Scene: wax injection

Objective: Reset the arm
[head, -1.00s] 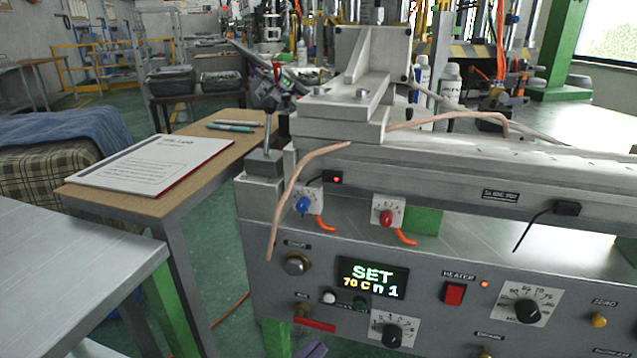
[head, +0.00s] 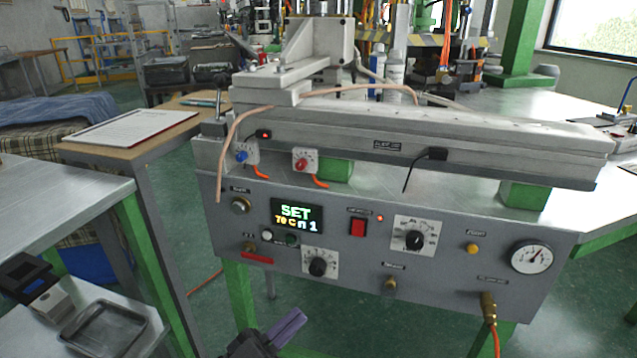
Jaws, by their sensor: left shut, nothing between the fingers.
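My left gripper (head: 296,318) shows at the bottom centre of the head view, dark with purple fingers. It is shut and empty, below and in front of the wax injection machine's grey control panel (head: 335,285), apart from it. Most of the left arm is out of view. My right gripper is not in view. The machine's display (head: 297,215) reads SET, 70 C and n 1. A red heater switch (head: 357,228) sits to its right, with a lit red lamp above.
A round gauge (head: 531,257) and a hose fitting (head: 488,307) are at the panel's right. A metal tray (head: 101,330) lies on the lower left. A clipboard (head: 125,128) lies on a wooden table. Green legs (head: 240,295) support the machine, with floor visible below.

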